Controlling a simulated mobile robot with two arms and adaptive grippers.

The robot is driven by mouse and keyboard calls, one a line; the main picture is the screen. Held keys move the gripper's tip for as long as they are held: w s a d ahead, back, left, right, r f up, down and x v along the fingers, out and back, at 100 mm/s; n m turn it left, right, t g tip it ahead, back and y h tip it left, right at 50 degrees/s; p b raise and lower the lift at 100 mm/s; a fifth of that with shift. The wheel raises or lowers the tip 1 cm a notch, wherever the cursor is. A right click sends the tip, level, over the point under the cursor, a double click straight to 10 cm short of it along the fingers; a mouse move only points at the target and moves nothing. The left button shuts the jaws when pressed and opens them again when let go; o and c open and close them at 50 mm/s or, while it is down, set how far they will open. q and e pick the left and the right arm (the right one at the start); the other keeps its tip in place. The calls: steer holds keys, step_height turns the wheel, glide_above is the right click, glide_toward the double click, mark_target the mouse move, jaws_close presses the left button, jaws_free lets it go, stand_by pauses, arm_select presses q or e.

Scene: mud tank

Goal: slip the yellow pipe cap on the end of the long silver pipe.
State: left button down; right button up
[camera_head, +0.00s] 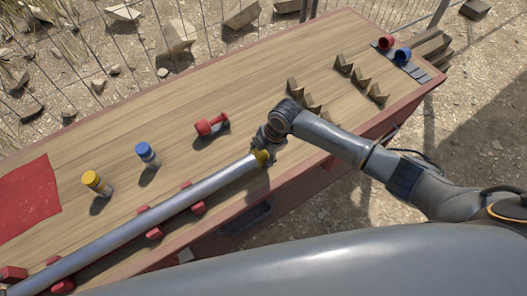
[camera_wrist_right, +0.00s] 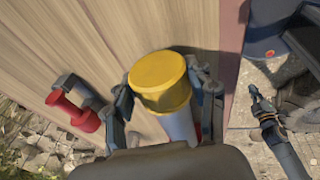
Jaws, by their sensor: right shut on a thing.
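The long silver pipe (camera_head: 150,214) lies in red holders along the table's near side. The yellow pipe cap (camera_head: 263,158) is at its right end, in line with it. My right gripper (camera_head: 268,146) is shut on the cap. In the right wrist view the yellow cap (camera_wrist_right: 160,78) sits between the fingers, with the silver pipe (camera_wrist_right: 181,127) directly below it. The cap appears to be over the pipe end; how deep it sits I cannot tell.
A red dumbbell-shaped object (camera_head: 211,125) lies behind the pipe. Yellow-topped (camera_head: 97,183) and blue-topped (camera_head: 147,155) cylinders stand farther left. Several brown blocks (camera_head: 343,65), a red cap (camera_head: 386,42) and a blue cap (camera_head: 403,55) are at the right.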

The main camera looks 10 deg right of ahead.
steer(key=shift+a, duration=0.2)
steer(key=o, duration=1)
steer(key=v, duration=1.2)
